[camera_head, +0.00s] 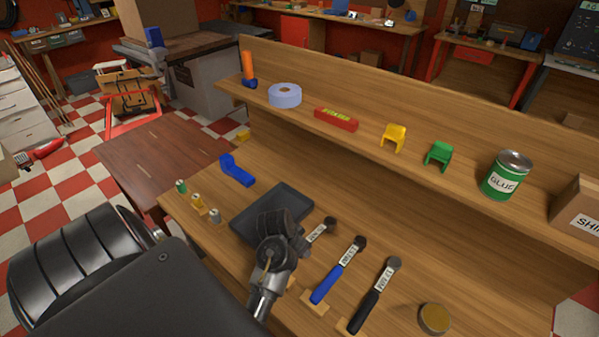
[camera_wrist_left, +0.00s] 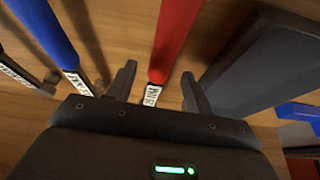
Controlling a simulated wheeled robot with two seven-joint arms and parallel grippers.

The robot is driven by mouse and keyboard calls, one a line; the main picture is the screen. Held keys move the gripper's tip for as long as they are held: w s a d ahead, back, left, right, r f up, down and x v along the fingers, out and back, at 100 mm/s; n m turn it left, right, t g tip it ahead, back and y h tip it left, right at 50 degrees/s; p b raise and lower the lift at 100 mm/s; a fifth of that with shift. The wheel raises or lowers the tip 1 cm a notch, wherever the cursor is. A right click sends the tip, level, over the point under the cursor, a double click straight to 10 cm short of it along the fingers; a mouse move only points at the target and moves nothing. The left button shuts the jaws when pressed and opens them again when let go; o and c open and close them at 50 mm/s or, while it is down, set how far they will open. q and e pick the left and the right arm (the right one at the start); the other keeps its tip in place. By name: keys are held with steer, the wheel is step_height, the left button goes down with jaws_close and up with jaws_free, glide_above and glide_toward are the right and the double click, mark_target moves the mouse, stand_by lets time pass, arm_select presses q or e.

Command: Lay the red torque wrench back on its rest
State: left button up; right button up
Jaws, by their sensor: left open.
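The red torque wrench (camera_wrist_left: 178,38) shows in the left wrist view, its red handle and white label running between the two spread fingers of my left gripper (camera_wrist_left: 160,88). In the head view only its label and dark head (camera_head: 321,231) show; my left gripper (camera_head: 283,240) hides its handle. The gripper is open and just over the wrench; I cannot tell whether it touches. A small wooden block (camera_head: 292,284) shows beside my wrist, but whether the wrench lies on a rest is hidden. My right gripper is not in view.
A blue wrench (camera_head: 338,271) and a black wrench (camera_head: 375,295) lie to the right on wooden rests. A dark tray (camera_head: 262,196) is close on the left. A round tin (camera_head: 434,319) stands at front right. The shelf (camera_head: 400,100) runs behind.

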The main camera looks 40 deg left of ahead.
arm_select(q)
steer(key=p+v, duration=0.1)
steer(key=v, duration=0.6)
steer(key=shift+r+p, duration=0.1)
steer(key=shift+p, duration=0.25)
steer(key=shift+s+r, duration=0.2)
steer(key=shift+r, duration=0.15)
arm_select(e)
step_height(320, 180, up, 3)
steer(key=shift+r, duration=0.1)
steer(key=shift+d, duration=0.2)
arm_select(q)
steer(key=shift+s, duration=0.1)
